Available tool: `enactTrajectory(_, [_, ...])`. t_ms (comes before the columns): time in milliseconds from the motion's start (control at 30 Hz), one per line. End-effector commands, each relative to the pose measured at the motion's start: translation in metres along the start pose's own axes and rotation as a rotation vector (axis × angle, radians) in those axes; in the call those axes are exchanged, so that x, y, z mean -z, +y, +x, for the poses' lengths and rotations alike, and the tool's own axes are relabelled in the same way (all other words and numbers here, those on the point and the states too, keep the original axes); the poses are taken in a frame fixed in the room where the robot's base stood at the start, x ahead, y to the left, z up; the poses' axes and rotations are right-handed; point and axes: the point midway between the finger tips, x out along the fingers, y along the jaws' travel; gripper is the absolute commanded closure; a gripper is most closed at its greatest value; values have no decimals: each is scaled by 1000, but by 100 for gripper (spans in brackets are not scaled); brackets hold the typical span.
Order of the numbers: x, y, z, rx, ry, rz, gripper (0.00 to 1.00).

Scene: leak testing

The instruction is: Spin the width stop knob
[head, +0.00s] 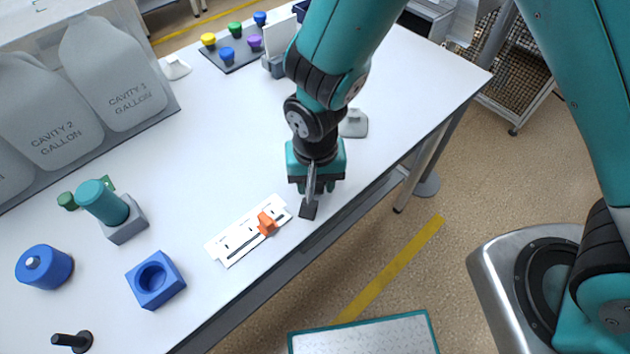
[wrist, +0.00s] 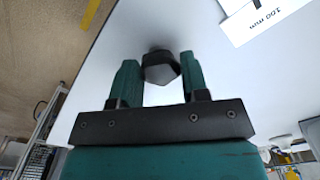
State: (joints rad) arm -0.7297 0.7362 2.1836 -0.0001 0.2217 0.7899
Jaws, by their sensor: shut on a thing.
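The width stop knob is a dark, six-sided knob that shows in the wrist view (wrist: 160,68), between the two teal fingers of my gripper (wrist: 160,80). My gripper is shut on it, with a finger on either side. In the head view my gripper (head: 315,188) points down at the table's front edge, just right of a white slotted scale plate (head: 235,246) with an orange slider (head: 266,223). A small dark block (head: 308,210) shows below the fingers there. The knob itself is largely hidden by the gripper in the head view.
A blue block with a round hole (head: 156,280), a blue cylinder (head: 44,267) and a teal cylinder on a grey base (head: 125,228) stand left. Coloured knobs on a dark board (head: 235,52) are behind. The table's middle is clear.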

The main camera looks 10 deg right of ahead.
Motion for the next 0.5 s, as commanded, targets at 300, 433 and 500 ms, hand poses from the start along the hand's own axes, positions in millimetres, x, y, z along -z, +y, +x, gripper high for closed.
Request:
enactTrajectory(300, [0, 0, -1, 0, 0, -515, 100])
enactTrajectory(433, [0, 0, 0, 0, 0, -619, 100])
enactTrajectory(500, [0, 0, 0, 0, 0, -634, 100])
